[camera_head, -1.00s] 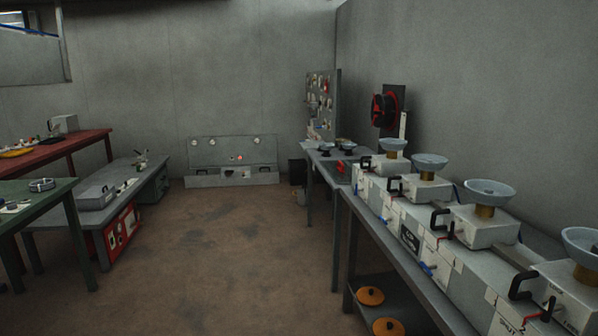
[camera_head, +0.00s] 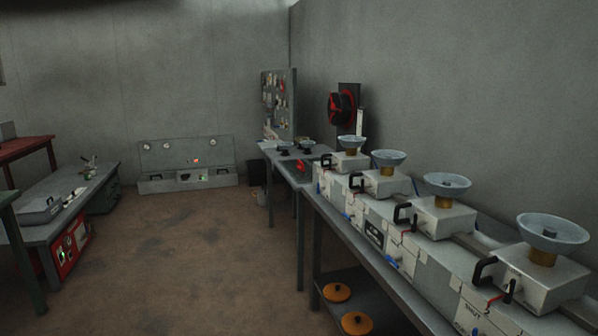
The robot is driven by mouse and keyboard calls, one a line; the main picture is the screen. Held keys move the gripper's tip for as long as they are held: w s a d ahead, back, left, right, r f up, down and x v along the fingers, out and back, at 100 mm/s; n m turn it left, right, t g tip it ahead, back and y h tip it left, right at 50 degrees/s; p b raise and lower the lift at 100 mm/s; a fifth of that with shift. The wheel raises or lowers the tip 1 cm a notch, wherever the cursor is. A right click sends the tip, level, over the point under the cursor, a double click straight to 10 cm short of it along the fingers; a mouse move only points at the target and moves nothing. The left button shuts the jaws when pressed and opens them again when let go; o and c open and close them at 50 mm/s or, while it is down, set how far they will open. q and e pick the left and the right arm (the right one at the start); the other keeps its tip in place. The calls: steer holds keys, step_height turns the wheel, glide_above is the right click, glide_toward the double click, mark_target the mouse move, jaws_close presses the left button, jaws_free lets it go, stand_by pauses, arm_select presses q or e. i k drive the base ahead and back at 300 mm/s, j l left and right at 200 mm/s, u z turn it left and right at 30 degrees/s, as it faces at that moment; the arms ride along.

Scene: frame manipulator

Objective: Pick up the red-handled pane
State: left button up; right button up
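I cannot make out a pane with a red handle for certain. A small red object (camera_head: 300,167) stands on the far part of the right-hand bench, too small to tell what it is. Small red levers show on the fronts of the white machines, one on the nearest machine (camera_head: 499,297) and one farther back (camera_head: 408,233). Neither of my grippers is in view.
A long grey bench (camera_head: 375,272) with several white machines topped by grey bowls runs along the right wall. Orange discs (camera_head: 337,292) lie on its lower shelf. A low grey table (camera_head: 72,213) stands left. The brown floor (camera_head: 185,260) between is clear.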

mark_target(301, 171)
steer(key=i+j+u, duration=0.15)
steer(key=i+u, duration=0.3)
steer(key=i, duration=1.9)
